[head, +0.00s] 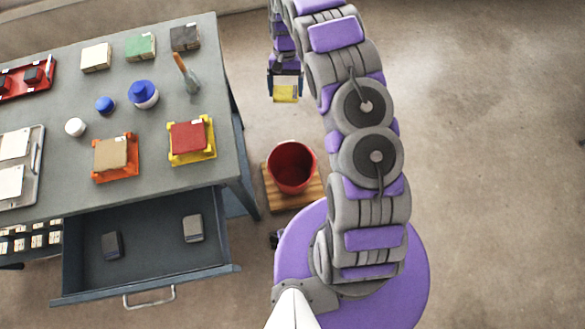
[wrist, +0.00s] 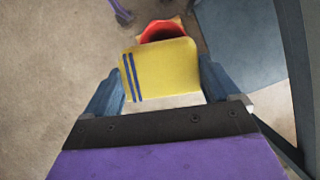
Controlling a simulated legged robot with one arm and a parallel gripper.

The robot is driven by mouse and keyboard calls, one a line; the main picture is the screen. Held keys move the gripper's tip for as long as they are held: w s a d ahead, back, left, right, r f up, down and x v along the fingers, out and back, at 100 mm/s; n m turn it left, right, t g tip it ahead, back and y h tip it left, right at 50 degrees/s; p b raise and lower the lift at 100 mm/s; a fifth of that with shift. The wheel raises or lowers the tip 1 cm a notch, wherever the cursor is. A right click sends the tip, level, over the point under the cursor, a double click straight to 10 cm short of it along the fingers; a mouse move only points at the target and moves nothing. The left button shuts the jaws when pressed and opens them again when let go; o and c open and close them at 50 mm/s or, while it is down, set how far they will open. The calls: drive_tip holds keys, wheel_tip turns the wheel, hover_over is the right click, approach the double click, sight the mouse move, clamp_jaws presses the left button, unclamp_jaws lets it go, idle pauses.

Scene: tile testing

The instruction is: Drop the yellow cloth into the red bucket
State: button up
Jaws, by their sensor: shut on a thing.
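The yellow cloth (wrist: 165,68) is a folded pad with dark blue stripes near its left edge in the wrist view. My gripper (wrist: 163,88) is shut on it, with one blue finger at each side. In the head view my gripper (head: 285,85) is beyond the bucket, and the yellow cloth (head: 286,93) shows at its tip. The red bucket (head: 292,168) stands upright on a wooden base on the floor, right of the table. Its visible inside looks empty. In the wrist view the red bucket (wrist: 160,30) shows just past the cloth, partly hidden by it.
The grey table (head: 70,115) at left holds several tiles, blue-lidded jars, a brush and trays. The table's right leg stands close to the wooden base (head: 312,190). The floor at right is clear.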

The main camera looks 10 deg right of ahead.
drive_tip(key=s+f+m+b, duration=0.2)
drive_tip(key=f, duration=1.3)
drive_tip(key=s+d+f+m+t+y+b, duration=0.1)
drive_tip(key=s+f+m+b, duration=0.1)
drive_tip(key=f, duration=1.2)
drive_tip(key=s+d+f+m+y+b, duration=0.1)
drive_tip(key=f+m+b, duration=0.2)
drive_tip(key=f, duration=1.2)
drive_tip(key=shift+s+d+f+m+t+b, duration=0.2)
drive_tip(key=shift+s+f+m+t+b, duration=0.15)
drive_tip(key=shift+b, duration=0.2)
drive_tip(key=o, duration=0.7)
drive_tip(key=shift+d, duration=0.1)
drive_tip(key=shift+o, duration=0.2)
drive_tip(key=shift+r, duration=0.1)
drive_tip(key=p+v, duration=0.4)
drive_tip(key=v, duration=1.3)
drive_tip(key=shift+d, duration=0.35)
